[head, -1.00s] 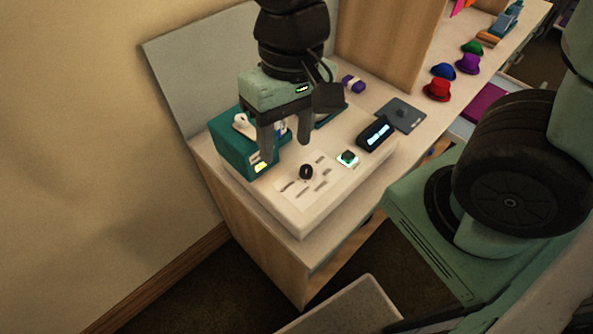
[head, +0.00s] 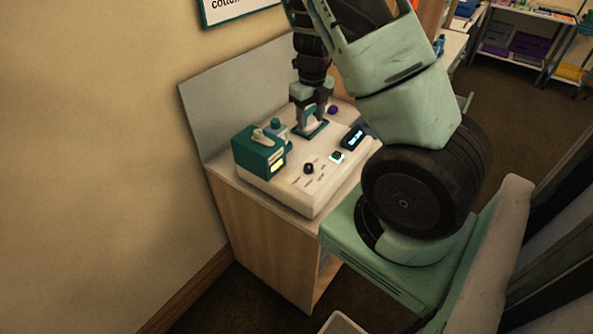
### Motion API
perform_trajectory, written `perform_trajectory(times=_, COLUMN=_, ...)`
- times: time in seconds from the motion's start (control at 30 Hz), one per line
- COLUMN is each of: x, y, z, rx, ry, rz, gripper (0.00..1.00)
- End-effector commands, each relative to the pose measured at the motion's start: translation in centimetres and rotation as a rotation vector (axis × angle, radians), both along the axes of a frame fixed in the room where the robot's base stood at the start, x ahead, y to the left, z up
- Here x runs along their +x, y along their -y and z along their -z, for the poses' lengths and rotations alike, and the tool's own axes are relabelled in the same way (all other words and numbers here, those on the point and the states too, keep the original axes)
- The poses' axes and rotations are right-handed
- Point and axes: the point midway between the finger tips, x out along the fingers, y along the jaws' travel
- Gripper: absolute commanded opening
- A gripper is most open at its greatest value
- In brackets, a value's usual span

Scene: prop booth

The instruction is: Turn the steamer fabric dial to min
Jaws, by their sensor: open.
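The steamer panel (head: 292,196) is a cream slab on a wooden cabinet. A round black dial (head: 309,168) stands on its front part, with small printed marks beside it that are too small to read. A teal box (head: 256,155) with a lit yellow window stands at the panel's left. My gripper (head: 309,116) is open, pointing down over the back of the panel, just above or around a teal frame-like part (head: 318,130); I cannot tell if they touch. It is behind the dial and clear of it.
A black unit with a lit display (head: 354,137) and a green-topped button (head: 337,156) sit right of the dial. A grey backboard (head: 225,100) stands behind the panel, against the wall. A purple object (head: 333,110) lies behind the panel.

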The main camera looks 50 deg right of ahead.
Motion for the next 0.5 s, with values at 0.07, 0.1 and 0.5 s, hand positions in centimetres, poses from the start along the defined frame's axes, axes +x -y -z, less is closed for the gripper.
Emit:
perform_trajectory(times=0.07, x=-0.1, y=0.3, z=0.5, rx=-0.004, ry=-0.002, rz=0.019, gripper=0.5)
perform_trajectory(times=0.1, x=-0.1, y=0.3, z=0.9, rx=-0.003, ry=-0.003, rz=0.02, gripper=0.5)
perform_trajectory(times=0.5, x=-0.2, y=0.2, z=8.5, rx=0.001, ry=-0.004, rz=0.015, gripper=0.5)
